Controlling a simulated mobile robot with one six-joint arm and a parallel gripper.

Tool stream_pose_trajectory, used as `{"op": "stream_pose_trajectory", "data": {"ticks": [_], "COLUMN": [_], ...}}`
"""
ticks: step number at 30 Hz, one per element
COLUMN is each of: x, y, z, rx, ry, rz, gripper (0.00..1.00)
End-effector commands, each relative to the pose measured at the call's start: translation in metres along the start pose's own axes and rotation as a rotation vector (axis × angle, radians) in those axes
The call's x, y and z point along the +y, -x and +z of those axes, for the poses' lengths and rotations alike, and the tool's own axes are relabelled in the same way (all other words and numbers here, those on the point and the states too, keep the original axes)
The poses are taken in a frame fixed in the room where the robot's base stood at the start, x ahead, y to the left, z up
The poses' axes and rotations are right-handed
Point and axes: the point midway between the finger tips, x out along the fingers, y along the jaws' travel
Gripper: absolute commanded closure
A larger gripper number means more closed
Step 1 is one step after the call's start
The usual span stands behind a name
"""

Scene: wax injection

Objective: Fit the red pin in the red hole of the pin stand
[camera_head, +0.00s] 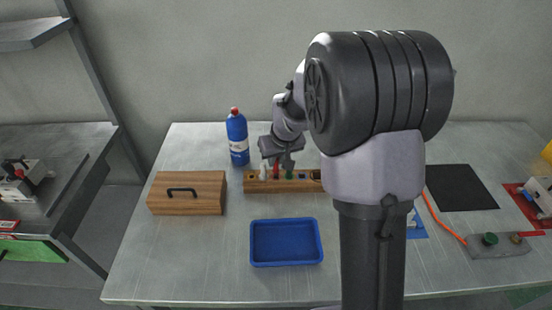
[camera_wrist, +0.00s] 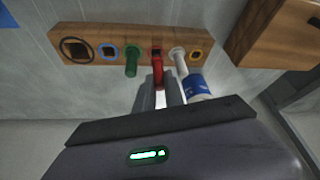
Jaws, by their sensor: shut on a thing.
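The pin stand (camera_head: 255,187) is a long wooden block on the table, and it spans the top of the wrist view (camera_wrist: 85,40). Its red-rimmed hole (camera_wrist: 156,49) lies between a green pin (camera_wrist: 131,62) and a white pin (camera_wrist: 179,60), which stand in it. My gripper (camera_wrist: 158,92) is shut on the red pin (camera_wrist: 158,74), which also shows in the head view (camera_head: 276,171). The red pin's far end is at or just over the red hole; I cannot tell whether it has entered. In the head view my gripper (camera_head: 284,162) is above the stand.
A blue bottle (camera_head: 237,143) stands behind the stand. A wooden box with a black handle (camera_head: 205,200) is to its left, and a blue tray (camera_head: 286,264) lies in front. A black mat (camera_head: 463,187) lies at the right. The table's front left is clear.

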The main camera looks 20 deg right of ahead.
Motion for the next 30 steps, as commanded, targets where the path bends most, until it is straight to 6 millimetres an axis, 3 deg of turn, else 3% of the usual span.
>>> {"op": "stream_pose_trajectory", "data": {"ticks": [29,30], "x": [0.0,0.0], "y": [-0.024,-0.022], "z": [0.011,0.01], "rx": [0.0,0.0], "ry": [0.0,0.0], "rz": [0.0,0.0], "gripper": [1.0,0.79]}}
